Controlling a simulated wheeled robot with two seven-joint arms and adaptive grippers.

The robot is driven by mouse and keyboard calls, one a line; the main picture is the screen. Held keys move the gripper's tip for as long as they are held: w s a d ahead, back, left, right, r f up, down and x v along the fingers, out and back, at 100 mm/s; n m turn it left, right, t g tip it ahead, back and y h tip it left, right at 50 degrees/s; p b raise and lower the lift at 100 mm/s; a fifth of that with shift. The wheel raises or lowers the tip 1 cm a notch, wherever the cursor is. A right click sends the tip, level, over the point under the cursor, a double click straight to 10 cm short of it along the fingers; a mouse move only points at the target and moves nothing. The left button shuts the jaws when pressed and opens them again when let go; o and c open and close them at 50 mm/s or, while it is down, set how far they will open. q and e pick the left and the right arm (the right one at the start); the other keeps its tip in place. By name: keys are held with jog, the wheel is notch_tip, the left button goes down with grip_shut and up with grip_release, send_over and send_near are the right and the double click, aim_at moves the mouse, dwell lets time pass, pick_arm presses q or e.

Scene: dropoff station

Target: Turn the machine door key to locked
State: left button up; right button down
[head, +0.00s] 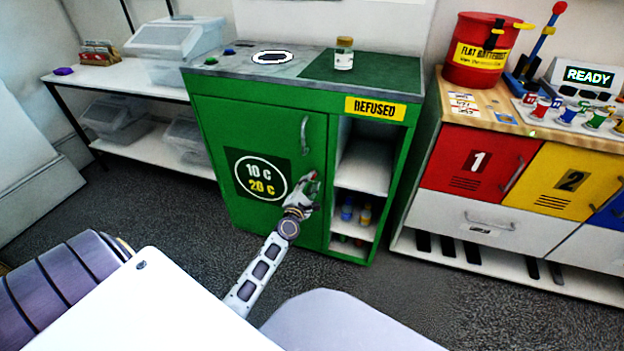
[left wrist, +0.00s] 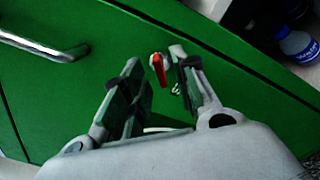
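The green machine (head: 290,125) has its door (head: 230,130) shut, with a metal handle (head: 304,135) that also shows in the left wrist view (left wrist: 45,48). The red door key (left wrist: 159,69) sits on the green front, its flat grip nearly upright in the left wrist view. In the head view the key is mostly hidden by my left gripper (head: 307,188). In the left wrist view my left gripper (left wrist: 155,68) is open, with the key showing between its fingertips, closer to the right finger. No clear contact shows. My right gripper is out of view.
Open shelves (head: 362,165) with small bottles (head: 365,214) are right of the door. A jar (head: 344,54) stands on the machine top. A cabinet with red door (head: 475,160) is farther right; a white shelf rack (head: 150,88) is left.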

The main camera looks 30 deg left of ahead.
pick_arm(q)
jog(key=shift+x, duration=1.75)
jog(key=shift+c, duration=0.3)
grip_shut()
